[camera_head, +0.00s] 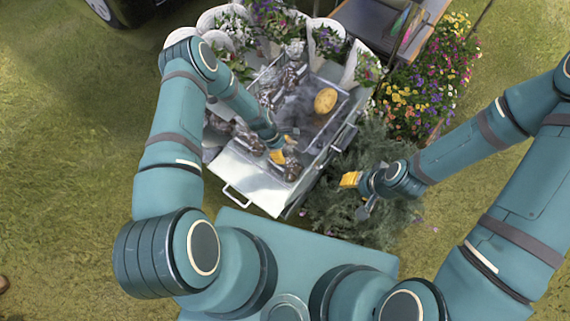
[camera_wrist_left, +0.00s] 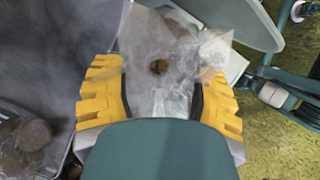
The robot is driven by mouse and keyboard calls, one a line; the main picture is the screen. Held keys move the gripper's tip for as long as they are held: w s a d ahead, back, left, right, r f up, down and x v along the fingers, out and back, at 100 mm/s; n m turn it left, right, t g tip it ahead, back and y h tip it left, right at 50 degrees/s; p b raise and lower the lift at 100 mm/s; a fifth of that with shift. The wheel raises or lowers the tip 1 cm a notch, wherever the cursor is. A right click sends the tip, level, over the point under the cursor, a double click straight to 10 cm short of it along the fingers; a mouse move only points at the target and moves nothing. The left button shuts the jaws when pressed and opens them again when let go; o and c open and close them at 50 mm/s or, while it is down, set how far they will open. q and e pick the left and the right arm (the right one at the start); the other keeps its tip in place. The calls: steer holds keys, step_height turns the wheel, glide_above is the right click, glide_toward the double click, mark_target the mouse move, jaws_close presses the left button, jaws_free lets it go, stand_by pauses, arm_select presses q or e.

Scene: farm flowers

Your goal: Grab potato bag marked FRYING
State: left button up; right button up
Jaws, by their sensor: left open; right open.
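Several clear bags of brown potatoes lie in and around the metal tray (camera_head: 330,131); no FRYING mark is readable on any of them. One bag (camera_wrist_left: 172,55) sits between the yellow fingers of my left gripper (camera_wrist_left: 160,98) in the left wrist view, and the fingers stand apart on either side of it. In the head view my left gripper (camera_head: 279,150) is low over the near end of the tray, beside a potato bag (camera_head: 292,172). My right gripper (camera_head: 350,180) is empty, right of the tray above a green bush.
A single yellow potato (camera_head: 325,100) lies in the right part of the tray. White flower pots (camera_head: 327,35) stand along the back. Colourful flowers (camera_head: 425,85) and a green bush (camera_head: 355,215) fill the right side. Open grass lies to the left.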

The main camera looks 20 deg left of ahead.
mark_target(287, 159)
arm_select(q)
steer(key=x, duration=0.3)
steer(key=shift+d+f+b, duration=0.15)
steer(key=shift+f+b, duration=0.05)
steer(key=shift+b, duration=0.2)
jaws_close()
steer(key=shift+r, duration=0.1)
